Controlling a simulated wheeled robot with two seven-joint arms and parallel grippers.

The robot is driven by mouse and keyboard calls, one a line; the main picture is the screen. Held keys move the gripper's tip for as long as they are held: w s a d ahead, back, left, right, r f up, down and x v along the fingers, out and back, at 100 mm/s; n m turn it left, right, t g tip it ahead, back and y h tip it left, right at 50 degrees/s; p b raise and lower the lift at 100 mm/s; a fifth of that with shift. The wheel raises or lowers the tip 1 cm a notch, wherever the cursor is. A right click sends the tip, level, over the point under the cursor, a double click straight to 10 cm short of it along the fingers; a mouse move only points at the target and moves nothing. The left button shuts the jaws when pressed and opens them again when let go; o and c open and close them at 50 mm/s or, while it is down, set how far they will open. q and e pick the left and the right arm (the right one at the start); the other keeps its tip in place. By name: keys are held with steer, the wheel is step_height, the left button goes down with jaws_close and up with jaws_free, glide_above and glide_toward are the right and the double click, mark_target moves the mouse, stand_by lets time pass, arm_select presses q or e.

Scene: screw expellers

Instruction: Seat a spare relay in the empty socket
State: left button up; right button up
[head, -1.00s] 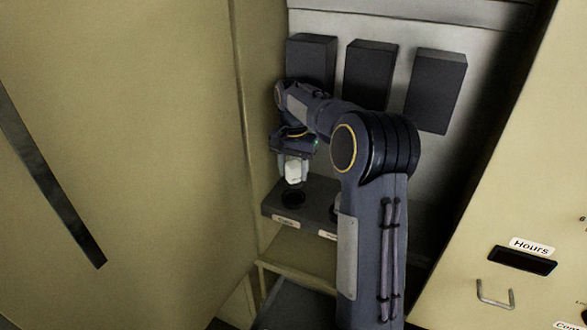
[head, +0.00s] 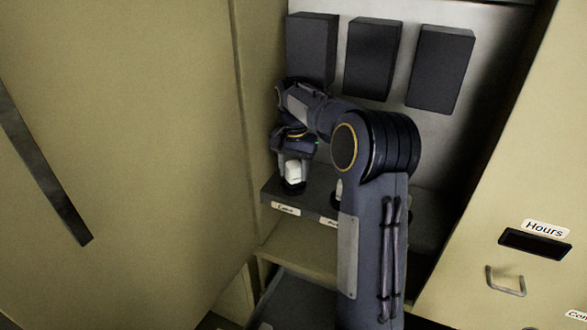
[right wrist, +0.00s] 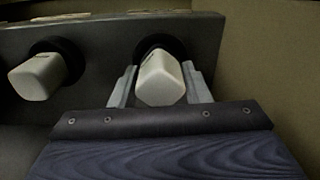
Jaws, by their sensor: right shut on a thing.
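A white block-shaped relay (head: 293,171) is between the fingers of my right gripper (head: 293,180), which is shut on it. The relay is upright over the left round dark socket (head: 292,189) of a grey socket block. Its lower end is at the socket's ring; I cannot tell how deep it sits. The right wrist view shows the held relay (right wrist: 162,78) between both fingers, in front of the dark socket ring (right wrist: 160,44). A second white relay (right wrist: 37,77) stands in the neighbouring socket; in the head view my arm mostly hides it. My left gripper is not in view.
The grey socket block (head: 325,211) carries labels on its front edge. Several dark boxes (head: 372,60) are on the back wall above it. A yellow cabinet wall (head: 258,140) is close on the left. A panel with a handle (head: 506,283) is at the right.

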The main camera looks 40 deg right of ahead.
mark_target(294, 164)
steer(key=shift+p, duration=0.5)
stand_by(0.8)
steer(key=shift+f+b, duration=0.4)
steer(key=shift+f, duration=0.2)
steer(key=o, duration=0.7)
step_height(294, 164, up, 6)
steer(key=p, duration=0.5)
steer(key=shift+f, duration=0.2)
steer(key=shift+r, duration=2.7)
